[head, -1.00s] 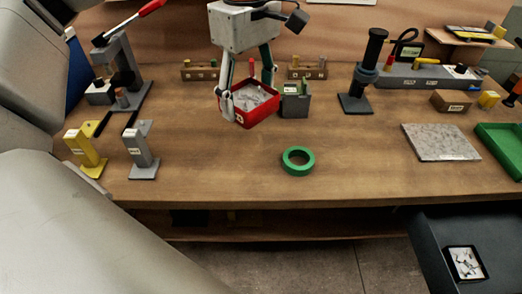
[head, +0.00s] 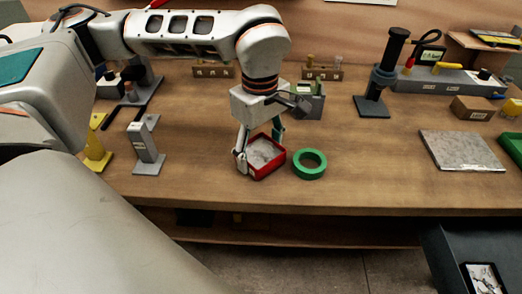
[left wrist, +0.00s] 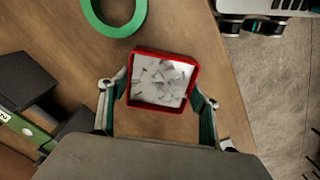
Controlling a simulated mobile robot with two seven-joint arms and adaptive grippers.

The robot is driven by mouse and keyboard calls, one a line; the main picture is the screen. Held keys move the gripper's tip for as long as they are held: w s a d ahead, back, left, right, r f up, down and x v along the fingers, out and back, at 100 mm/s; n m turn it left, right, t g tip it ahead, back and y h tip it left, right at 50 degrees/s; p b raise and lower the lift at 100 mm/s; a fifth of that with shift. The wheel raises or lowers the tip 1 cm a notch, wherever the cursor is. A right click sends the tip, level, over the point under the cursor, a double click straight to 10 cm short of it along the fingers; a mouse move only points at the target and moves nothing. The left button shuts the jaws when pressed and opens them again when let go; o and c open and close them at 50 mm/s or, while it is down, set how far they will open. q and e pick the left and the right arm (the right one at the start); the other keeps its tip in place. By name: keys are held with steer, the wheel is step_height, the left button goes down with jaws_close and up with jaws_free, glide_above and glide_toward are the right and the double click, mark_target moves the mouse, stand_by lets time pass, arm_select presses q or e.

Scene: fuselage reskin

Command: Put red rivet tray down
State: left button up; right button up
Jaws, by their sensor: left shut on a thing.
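The red rivet tray (head: 267,157) is a small square tray with a pale inside and small grey bits in it. It is at the middle of the bench near the front, just left of a green ring. My left gripper (head: 259,150) is shut on the tray from above, a finger on either side. In the left wrist view the tray (left wrist: 162,81) sits level between the two fingers. I cannot tell whether its underside touches the bench. My right gripper is not in view.
The green ring (head: 309,164) lies close to the tray's right side. A grey stand (head: 147,150) and a yellow stand (head: 97,150) are at left. A grey speckled plate (head: 463,151) lies at right. The bench (head: 370,180) is clear between ring and plate.

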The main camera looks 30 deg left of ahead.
arm_select(q)
steer(key=shift+f, duration=0.1)
steer(key=o, duration=1.1)
steer(key=shift+f, duration=0.1)
steer(key=shift+o, duration=1.3)
